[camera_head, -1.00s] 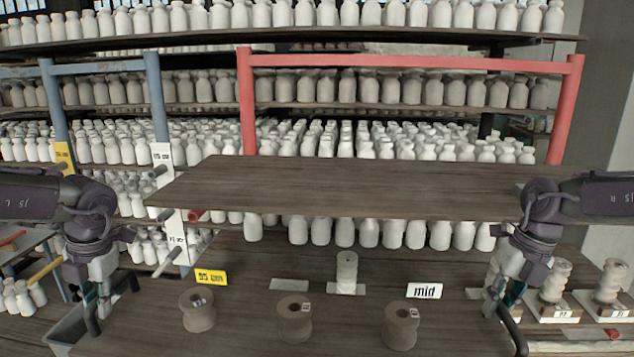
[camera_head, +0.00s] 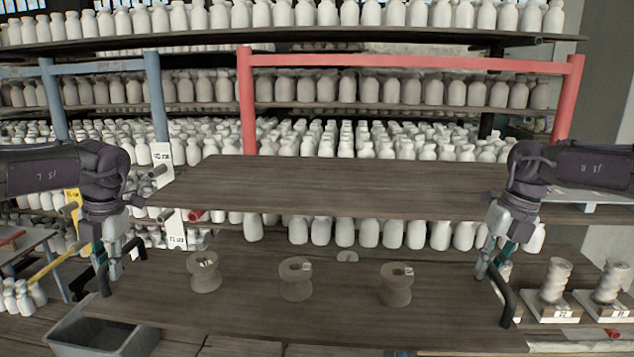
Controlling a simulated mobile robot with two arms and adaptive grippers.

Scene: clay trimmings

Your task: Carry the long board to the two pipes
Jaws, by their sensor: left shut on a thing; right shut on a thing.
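The long dark board (camera_head: 350,308) is held roughly level between my grippers, with a black handle at each end. Three brown spools (camera_head: 296,279) stand upright on it in a row. My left gripper (camera_head: 107,272) is shut on the left handle (camera_head: 103,279). My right gripper (camera_head: 487,268) is shut on the right handle (camera_head: 506,304). The board is apart from both and lower in the picture.
A fixed wide plank (camera_head: 340,185) spans beyond the board. Shelves of white bottles fill the back behind a red frame (camera_head: 247,105). A grey bin (camera_head: 85,335) lies below left. Ribbed pieces (camera_head: 555,282) stand at right. A yellow bar (camera_head: 45,271) is at far left.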

